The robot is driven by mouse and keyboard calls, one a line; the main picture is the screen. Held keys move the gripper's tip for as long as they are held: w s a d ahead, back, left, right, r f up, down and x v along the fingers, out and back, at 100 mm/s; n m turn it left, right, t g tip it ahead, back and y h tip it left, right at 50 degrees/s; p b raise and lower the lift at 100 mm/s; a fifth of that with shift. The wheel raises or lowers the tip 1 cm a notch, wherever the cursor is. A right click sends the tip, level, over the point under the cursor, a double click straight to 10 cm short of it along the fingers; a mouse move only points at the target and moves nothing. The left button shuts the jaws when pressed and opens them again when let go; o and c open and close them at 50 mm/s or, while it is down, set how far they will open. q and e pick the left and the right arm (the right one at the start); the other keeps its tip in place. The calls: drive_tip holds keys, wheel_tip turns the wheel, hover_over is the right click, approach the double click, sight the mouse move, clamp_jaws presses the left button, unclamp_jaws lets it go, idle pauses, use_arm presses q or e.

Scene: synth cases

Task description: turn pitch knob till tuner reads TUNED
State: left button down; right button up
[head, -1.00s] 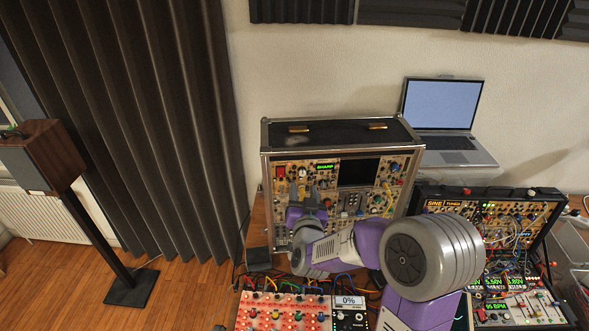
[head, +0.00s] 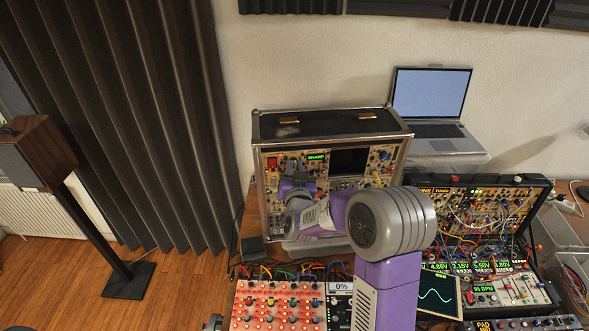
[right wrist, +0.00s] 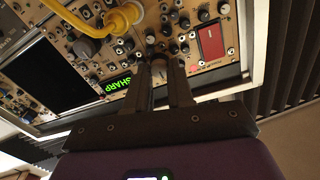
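The tuner display (head: 316,157) on the upright synth case (head: 258,185) reads SHARP in green. It shows tilted in the right wrist view (right wrist: 118,84), again SHARP. My right gripper (head: 298,168) is at the panel of this case, just left of the display in the head view. In the right wrist view its two fingers (right wrist: 159,75) stand on either side of a small knob (right wrist: 158,66) beside the tuner and appear closed on it. The fingers partly hide the knob, and its label cannot be read.
A yellow cable (right wrist: 120,20) plugs into the panel close to the fingers. A dark screen (right wrist: 42,80) and a red module (right wrist: 212,41) lie to either side. A laptop (head: 432,95), an open synth case (head: 530,180) and a red-lit panel (head: 280,304) surround my arm.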

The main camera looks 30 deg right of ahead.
clamp_jaws()
drive_tip(key=shift+n+b, duration=0.75)
drive_tip(key=shift+n, duration=1.45)
drive_tip(key=o, duration=0.6)
unclamp_jaws()
drive_tip(key=shift+s+a+b, duration=0.1)
drive_tip(key=shift+b, duration=0.2)
drive_tip(key=b+v, duration=0.1)
drive_tip(key=v, duration=0.6)
drive_tip(key=shift+s+a, duration=0.1)
drive_tip(key=shift+s, duration=0.05)
